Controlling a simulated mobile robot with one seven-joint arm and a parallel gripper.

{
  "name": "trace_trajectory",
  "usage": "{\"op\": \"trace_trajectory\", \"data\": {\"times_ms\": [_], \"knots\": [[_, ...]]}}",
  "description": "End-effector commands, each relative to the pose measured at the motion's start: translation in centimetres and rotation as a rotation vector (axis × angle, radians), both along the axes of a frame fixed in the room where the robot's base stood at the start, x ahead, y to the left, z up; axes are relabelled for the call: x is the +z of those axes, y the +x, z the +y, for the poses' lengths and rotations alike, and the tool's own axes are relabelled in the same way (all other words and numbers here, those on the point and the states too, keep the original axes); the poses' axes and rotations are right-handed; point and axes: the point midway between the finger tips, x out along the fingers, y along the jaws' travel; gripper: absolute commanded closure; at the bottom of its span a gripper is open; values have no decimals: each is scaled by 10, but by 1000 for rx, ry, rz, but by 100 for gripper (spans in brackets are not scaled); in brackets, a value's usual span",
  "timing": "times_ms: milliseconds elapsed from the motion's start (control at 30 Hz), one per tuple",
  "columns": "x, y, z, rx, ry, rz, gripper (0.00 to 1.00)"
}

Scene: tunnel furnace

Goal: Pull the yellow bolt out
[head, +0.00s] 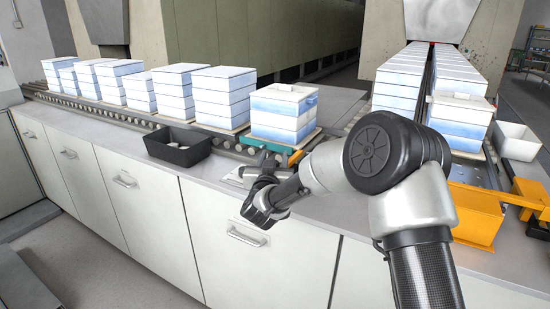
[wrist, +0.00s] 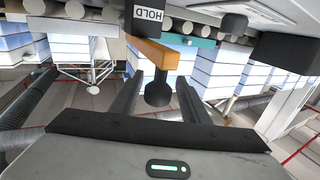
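The yellow bolt (wrist: 154,53) shows in the wrist view as an orange-yellow bar with a black knob (wrist: 157,92) on its near end. A dark block marked HOLD (wrist: 146,14) sits at the bar's far end. My gripper (wrist: 158,80) is open, with one finger on each side of the knob and a visible gap on both sides. In the head view my gripper (head: 262,180) hangs at the counter's front edge, below the conveyor. An orange piece (head: 295,157) shows beside the teal bar (head: 270,146); my arm hides most of the bolt there.
White-and-blue block stacks (head: 283,110) stand on the roller conveyor (head: 160,118). A black bin (head: 178,146) is left of my gripper on the counter. A yellow bracket (head: 476,214) and a white bin (head: 516,141) are at right. The floor before the cabinets is clear.

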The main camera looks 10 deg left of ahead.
Motion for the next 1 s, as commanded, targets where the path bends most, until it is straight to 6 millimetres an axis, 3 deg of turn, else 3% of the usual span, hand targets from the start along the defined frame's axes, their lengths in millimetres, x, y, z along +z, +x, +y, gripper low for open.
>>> {"op": "trace_trajectory", "data": {"times_ms": [233, 367, 800, 1000], "knots": [[1, -2, -1, -1, -1, -2, 58], [2, -17, -1, 1, -2, -1, 58], [2, -122, -5, 3, -3, -1, 58], [1, -157, -7, 1, -1, 0, 58]]}}
